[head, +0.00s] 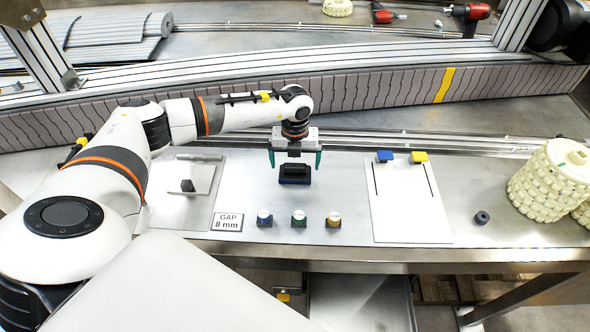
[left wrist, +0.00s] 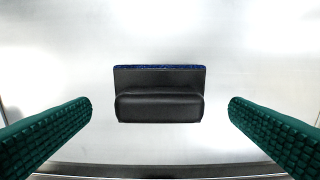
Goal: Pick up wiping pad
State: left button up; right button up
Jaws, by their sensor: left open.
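The wiping pad (head: 295,173) is a black block with a raised handle and a blue underside. It lies on the metal table in the middle of the head view. In the left wrist view the pad (left wrist: 159,94) sits midway between the fingers, with clear space on both sides. My left gripper (head: 295,160) is open, with green fingers pointing down over the pad. Its fingers (left wrist: 160,125) touch nothing in the left wrist view. My right gripper is not in view.
A white board (head: 410,215) with blue and yellow clips lies right. White rollers (head: 550,180) stand far right. The conveyor rail runs behind.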

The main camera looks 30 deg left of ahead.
aim_at(295, 164)
pick_arm(q)
notch_tip(295, 164, down, 2)
jog(key=shift+f, duration=0.2)
jog(key=c, duration=1)
jog(key=shift+r, duration=0.45)
notch_tip(295, 164, up, 9)
jog(key=shift+r+b, duration=0.1)
jog(key=shift+b, duration=0.45)
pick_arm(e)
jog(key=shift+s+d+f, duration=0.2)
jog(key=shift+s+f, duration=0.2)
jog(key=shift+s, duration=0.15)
